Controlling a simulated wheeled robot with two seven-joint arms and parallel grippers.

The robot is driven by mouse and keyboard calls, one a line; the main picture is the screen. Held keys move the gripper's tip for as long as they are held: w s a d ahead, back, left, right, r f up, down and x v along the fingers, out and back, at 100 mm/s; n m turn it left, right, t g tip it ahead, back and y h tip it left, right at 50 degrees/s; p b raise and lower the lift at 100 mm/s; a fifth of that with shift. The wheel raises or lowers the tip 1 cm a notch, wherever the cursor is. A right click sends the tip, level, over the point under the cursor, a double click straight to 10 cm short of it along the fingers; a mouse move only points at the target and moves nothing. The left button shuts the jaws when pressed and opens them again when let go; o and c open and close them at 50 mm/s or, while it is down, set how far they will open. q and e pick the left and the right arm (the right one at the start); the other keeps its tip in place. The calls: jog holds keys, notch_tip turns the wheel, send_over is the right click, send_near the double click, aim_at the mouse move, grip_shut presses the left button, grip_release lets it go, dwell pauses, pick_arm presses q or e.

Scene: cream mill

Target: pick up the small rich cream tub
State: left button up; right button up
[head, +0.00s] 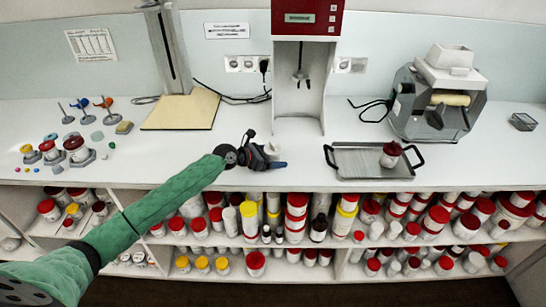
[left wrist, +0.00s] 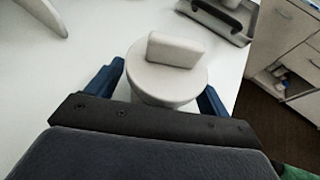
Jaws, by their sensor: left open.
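A round white tub-like thing (left wrist: 166,82) with a pale upright block on top shows in the left wrist view. It stands on the white counter between the two blue fingers of my left gripper (left wrist: 163,78). The fingers are open, one on each side, and I cannot tell whether either touches it. No label is readable, so I cannot confirm that it is the small rich cream tub. In the head view my left gripper (head: 265,152) is low over the counter's front middle and mostly hides this thing. My right gripper is not in view.
A metal tray (head: 350,160) with dark handles holds a red-topped jar (head: 390,154) to the right. A roller machine (head: 436,98) stands at the back right. Small tubs and stands (head: 72,148) fill the left. Shelves of jars (head: 300,215) lie below the counter's front edge.

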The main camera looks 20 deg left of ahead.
pick_arm(q)
jog(key=c, duration=1.1)
